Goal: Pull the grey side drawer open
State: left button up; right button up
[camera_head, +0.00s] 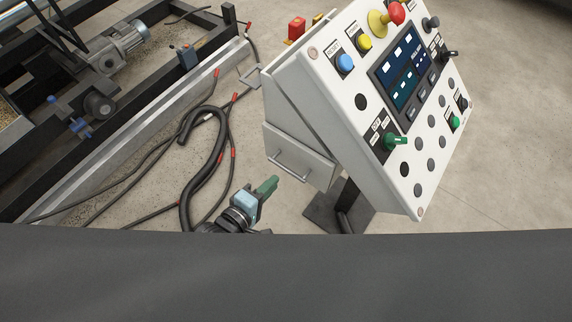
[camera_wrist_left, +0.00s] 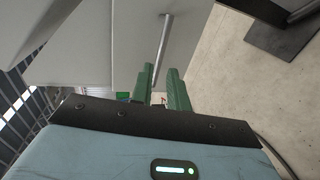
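The grey side drawer (camera_head: 312,162) is at the lower left side of the white control box, and it looks shut. Its thin bar handle (camera_head: 289,166) runs along the front, near the lower edge. My left gripper (camera_head: 273,182), with green fingers, is just below and left of the handle. In the left wrist view the drawer front (camera_wrist_left: 205,22) is ahead, and the handle (camera_wrist_left: 165,38) points down toward the gap between the two fingers (camera_wrist_left: 161,75). The fingers are apart; no grip on the handle shows. My right gripper is not in view.
The control panel (camera_head: 345,95) carries buttons, a screen and a red knob (camera_head: 397,13). Its stand has a dark foot plate (camera_head: 322,212). Black cables and a thick hose (camera_head: 203,178) lie on the floor at left, beside a metal frame (camera_head: 130,130). Floor to the right is clear.

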aim_at(287, 168)
pick_arm(q)
jog(key=shift+b+x, duration=0.35)
jog(key=shift+x, duration=3.6)
grip_shut()
